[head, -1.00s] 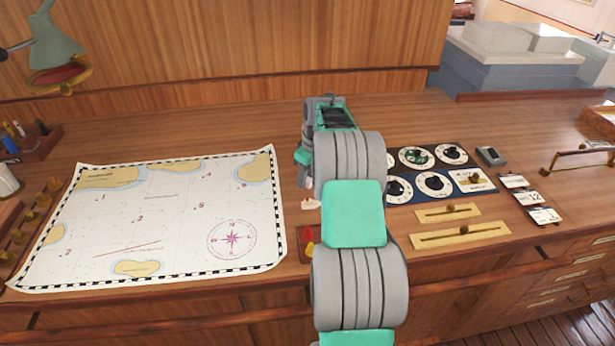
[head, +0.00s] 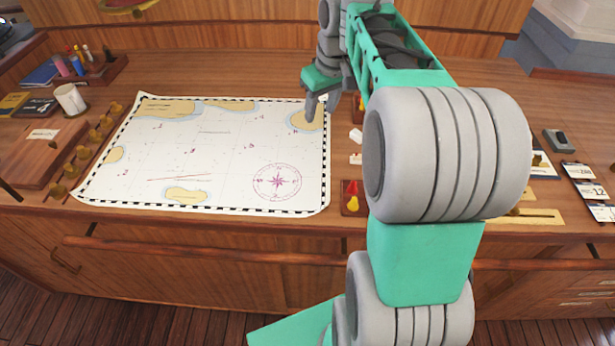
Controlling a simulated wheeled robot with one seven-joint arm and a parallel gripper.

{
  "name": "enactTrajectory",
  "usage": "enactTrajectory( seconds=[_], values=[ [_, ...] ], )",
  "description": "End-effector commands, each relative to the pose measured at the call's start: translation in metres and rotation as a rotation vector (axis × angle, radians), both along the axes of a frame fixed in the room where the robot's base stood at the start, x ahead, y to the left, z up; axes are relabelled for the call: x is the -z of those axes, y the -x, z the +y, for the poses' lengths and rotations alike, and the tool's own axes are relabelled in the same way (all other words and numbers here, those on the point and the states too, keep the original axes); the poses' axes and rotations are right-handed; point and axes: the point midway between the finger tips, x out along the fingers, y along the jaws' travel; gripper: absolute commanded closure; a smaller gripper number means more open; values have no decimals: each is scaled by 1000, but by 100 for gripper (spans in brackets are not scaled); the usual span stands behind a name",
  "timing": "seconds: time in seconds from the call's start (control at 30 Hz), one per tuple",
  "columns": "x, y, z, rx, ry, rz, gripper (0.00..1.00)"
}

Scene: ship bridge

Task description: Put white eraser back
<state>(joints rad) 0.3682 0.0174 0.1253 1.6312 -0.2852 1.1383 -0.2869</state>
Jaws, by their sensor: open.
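Two small white pieces lie on the wooden desk just right of the chart. One white piece (head: 356,135) is farther back, and the other white piece (head: 356,158) is nearer the front. I cannot tell which of them is the white eraser. My gripper (head: 322,108) is open, with its fingers pointing down over the chart's upper right corner. It is behind and left of the white pieces and looks empty. My arm hides the desk to the right of them.
The chart (head: 230,145) covers the middle left of the desk. A small tray (head: 344,211) with red and yellow pieces sits near the front edge. A white mug (head: 70,99), a pen rack (head: 100,75) and several brass knobs (head: 95,135) stand left. Cards (head: 590,190) lie right.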

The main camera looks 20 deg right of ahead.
Motion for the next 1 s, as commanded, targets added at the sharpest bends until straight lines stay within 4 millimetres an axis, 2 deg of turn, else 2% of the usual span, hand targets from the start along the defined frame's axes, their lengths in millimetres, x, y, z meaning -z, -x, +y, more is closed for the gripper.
enactTrajectory(
  seconds=[0.03, 0.1, 0.2, 0.3, 0.4, 0.5, 0.77, 0.9, 1.0],
  values=[
    [-3, 22, 31, 17, -2, -20, 55],
    [0, 54, 64, 57, -6, -45, 55],
    [14, 101, 99, 109, -13, -84, 55],
    [34, 140, 117, 149, -20, -113, 55],
    [50, 163, 124, 177, -23, -131, 55],
    [57, 171, 127, 188, -25, -137, 55],
    [58, 171, 126, 189, -25, -134, 55],
    [57, 171, 126, 188, -24, -134, 64],
    [57, 171, 126, 188, -24, -134, 64]
  ],
)
